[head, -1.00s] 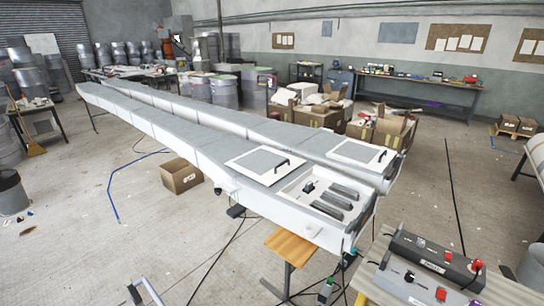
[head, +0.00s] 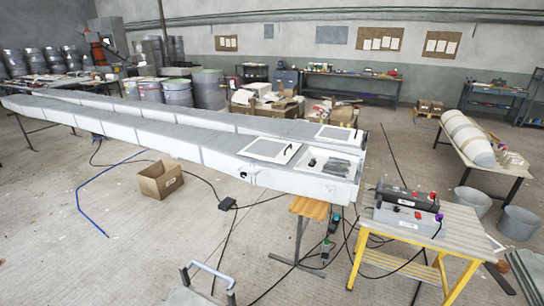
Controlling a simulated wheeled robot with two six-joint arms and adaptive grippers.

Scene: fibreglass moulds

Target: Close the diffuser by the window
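I cannot make out a diffuser or a window in the head view. The view shows a workshop with a long grey mould (head: 150,138) running from the left to the middle. Near its right end are a framed square panel with a dark handle (head: 270,149) and an open recess (head: 325,164) with dark parts in it. A second framed panel with a handle (head: 338,133) lies on the parallel mould behind. Neither of my grippers is in view.
A yellow-legged table (head: 460,232) with control boxes stands at the front right. Buckets (head: 520,222) stand beyond it. A cardboard box (head: 160,181) and cables lie on the floor. Floor at the lower left is mostly clear, with a metal-framed object (head: 208,283) at the bottom edge.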

